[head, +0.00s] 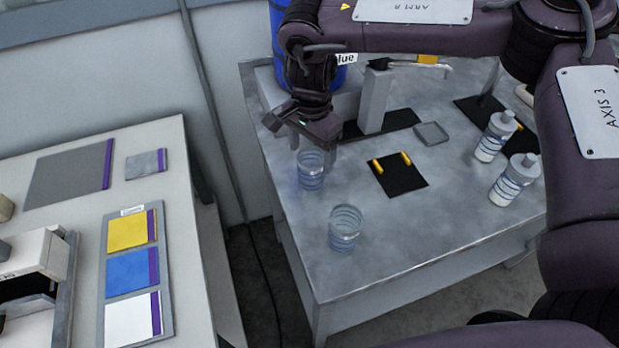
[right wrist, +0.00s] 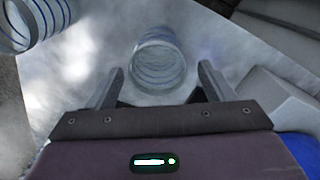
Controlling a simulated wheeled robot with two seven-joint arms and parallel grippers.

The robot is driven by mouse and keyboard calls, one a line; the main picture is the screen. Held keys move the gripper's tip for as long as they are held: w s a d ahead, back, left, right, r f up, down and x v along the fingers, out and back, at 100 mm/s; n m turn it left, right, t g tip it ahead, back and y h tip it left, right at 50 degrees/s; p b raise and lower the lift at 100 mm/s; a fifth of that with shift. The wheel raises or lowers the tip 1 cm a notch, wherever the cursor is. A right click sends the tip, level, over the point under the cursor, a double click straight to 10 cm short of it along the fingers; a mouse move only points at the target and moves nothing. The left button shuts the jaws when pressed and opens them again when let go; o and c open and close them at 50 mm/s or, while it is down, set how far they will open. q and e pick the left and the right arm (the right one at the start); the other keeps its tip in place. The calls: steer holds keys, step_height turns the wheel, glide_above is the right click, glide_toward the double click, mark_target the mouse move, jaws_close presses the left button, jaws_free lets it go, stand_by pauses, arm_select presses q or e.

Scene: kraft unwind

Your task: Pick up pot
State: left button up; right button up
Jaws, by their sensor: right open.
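Two clear ribbed pots with blue rings stand on the grey metal table (head: 400,255). The farther pot (head: 311,172) is right below my right gripper (head: 315,145). The nearer pot (head: 345,228) stands toward the table's front left edge. In the right wrist view my right gripper (right wrist: 160,88) is open, and one pot (right wrist: 160,62) shows just beyond and between its two fingertips, with nothing held. The other pot (right wrist: 30,22) is at the top left corner of that view. My left gripper is not in view.
A black mat with yellow pegs (head: 397,175) lies right of the pots. A grey post (head: 374,98) and a blue drum (head: 345,78) are behind the gripper. A side table (head: 185,260) with colour cards is left, across a gap.

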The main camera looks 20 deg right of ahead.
steer(key=shift+s+f, duration=0.15)
steer(key=shift+f, duration=0.25)
step_height(320, 180, down, 4)
steer(key=shift+f+p, duration=0.25)
steer(key=shift+p, duration=0.95)
steer(key=shift+f, duration=0.35)
steer(key=c, duration=1.1)
